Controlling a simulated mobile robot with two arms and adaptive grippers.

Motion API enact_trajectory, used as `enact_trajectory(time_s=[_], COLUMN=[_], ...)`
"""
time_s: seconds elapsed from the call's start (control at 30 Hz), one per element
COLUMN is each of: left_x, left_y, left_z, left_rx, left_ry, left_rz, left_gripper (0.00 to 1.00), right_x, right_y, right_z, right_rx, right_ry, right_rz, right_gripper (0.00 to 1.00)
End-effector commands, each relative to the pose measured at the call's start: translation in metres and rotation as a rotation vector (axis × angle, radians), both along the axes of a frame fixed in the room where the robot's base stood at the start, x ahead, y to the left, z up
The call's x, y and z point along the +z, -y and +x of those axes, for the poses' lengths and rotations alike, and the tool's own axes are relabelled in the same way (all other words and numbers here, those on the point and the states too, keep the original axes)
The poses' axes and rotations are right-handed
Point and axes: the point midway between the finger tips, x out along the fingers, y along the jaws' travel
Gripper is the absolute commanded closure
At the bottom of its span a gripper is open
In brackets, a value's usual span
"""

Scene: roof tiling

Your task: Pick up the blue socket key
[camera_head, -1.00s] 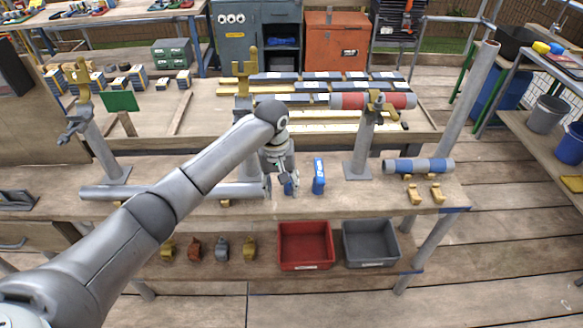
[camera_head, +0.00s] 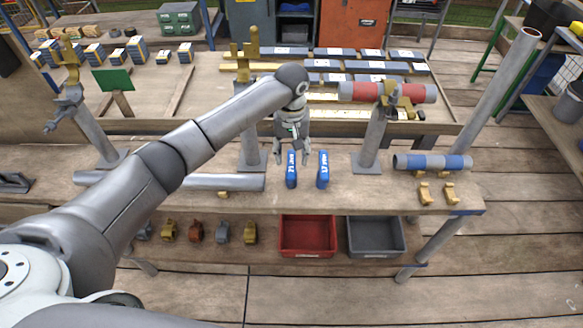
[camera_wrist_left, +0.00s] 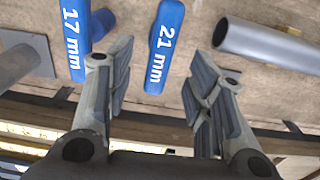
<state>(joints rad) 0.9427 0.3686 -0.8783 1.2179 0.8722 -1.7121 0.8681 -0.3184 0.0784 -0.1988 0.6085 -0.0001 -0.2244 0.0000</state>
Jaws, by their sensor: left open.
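Two blue socket keys lie apart on the wooden bench. The one marked 21 mm (camera_head: 291,172) is left of the one marked 17 mm (camera_head: 323,172) in the head view. My left gripper (camera_head: 292,155) is open and empty, just behind or above the 21 mm key; the exact height is hard to tell. In the left wrist view, the 21 mm key (camera_wrist_left: 163,45) lies ahead of the gap between the open fingers (camera_wrist_left: 160,90). The 17 mm key (camera_wrist_left: 75,35) is beside the finger at picture left there. My right gripper is not in view.
A grey post (camera_head: 372,140) stands right of the keys, and a blue-grey tube (camera_head: 432,162) lies beyond it. A grey pipe (camera_head: 225,182) lies left of the keys. Red (camera_head: 307,252) and grey (camera_head: 376,254) bins sit on the lower shelf.

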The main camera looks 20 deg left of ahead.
Motion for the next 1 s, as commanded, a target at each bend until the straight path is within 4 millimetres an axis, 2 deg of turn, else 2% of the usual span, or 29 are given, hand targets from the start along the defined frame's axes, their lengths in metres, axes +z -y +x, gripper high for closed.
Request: enact_trajectory(time_s=[0.17, 0.3, 0.6, 0.9, 0.97, 1.0], left_x=[-0.025, -0.044, -0.049, -0.048, -0.048, -0.048], left_y=[0.000, 0.000, 0.000, 0.000, 0.000, 0.000], left_z=[-0.004, -0.004, -0.003, -0.003, -0.003, -0.003], left_rx=[0.001, 0.001, -0.001, 0.000, 0.000, 0.000], left_ry=[-0.005, -0.004, -0.001, -0.001, -0.002, -0.001], left_rz=[0.003, 0.002, 0.001, 0.001, 0.002, 0.002], left_gripper=[0.52, 0.52, 0.53, 0.92, 0.99, 1.00], right_x=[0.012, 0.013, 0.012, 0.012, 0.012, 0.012], right_y=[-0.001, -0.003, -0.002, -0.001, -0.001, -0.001], right_z=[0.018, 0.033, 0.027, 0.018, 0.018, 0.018], right_rx=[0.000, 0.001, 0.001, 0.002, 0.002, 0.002], right_ry=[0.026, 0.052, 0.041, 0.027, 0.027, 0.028], right_rz=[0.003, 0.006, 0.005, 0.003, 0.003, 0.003], right_gripper=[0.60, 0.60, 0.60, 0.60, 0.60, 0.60])
